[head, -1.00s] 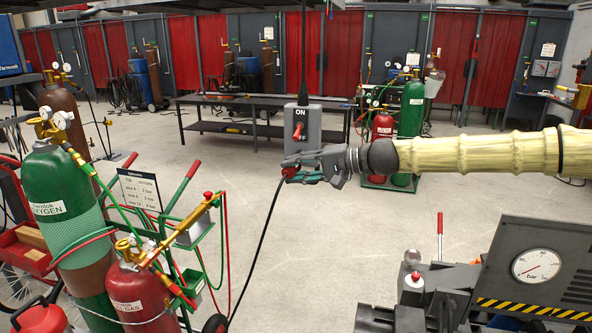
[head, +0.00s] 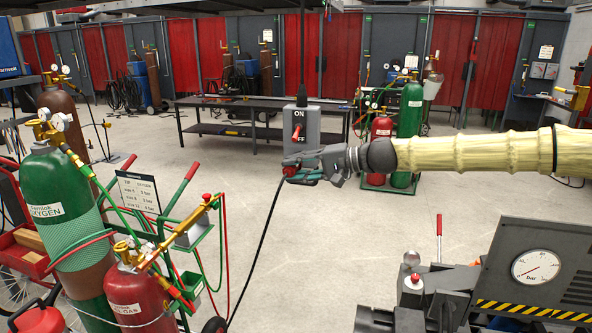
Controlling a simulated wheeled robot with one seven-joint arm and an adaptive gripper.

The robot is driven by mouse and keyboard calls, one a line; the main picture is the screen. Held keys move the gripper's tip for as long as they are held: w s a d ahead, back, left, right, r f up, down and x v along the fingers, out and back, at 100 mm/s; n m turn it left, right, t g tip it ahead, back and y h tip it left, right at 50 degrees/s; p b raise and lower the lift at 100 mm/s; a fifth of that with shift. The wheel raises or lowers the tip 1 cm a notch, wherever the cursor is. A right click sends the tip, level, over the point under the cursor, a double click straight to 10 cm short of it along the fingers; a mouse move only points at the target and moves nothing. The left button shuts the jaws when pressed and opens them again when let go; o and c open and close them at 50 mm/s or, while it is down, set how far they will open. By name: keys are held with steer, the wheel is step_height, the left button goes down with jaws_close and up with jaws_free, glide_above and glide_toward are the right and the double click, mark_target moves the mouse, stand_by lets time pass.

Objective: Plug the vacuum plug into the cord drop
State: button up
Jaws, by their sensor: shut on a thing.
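The cord drop is a grey box (head: 311,125) with a red switch between ON and OFF, hanging on a black cord (head: 303,50) from above. My gripper (head: 294,173) reaches in from the right, just below the box in the picture. It is shut on the vacuum plug (head: 290,171), a small red piece at the fingertips with a black cable (head: 262,240) running down to the floor. The fingers overlap the lower edge of the box in this view. I cannot tell whether plug and box touch; the socket is hidden.
Green oxygen (head: 62,205) and red gas (head: 138,292) cylinders on a cart stand at the left front. A gauge panel (head: 540,268) and dark machinery are at the lower right. A long dark table (head: 200,102) stands behind the box. The middle floor is clear.

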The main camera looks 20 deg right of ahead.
steer(key=shift+w+d, duration=0.35)
steer(key=shift+w, duration=0.15)
steer(key=o, duration=1.2)
steer(key=shift+v, duration=5.95)
steer(key=shift+d, duration=0.1)
steer(key=shift+f, duration=0.1)
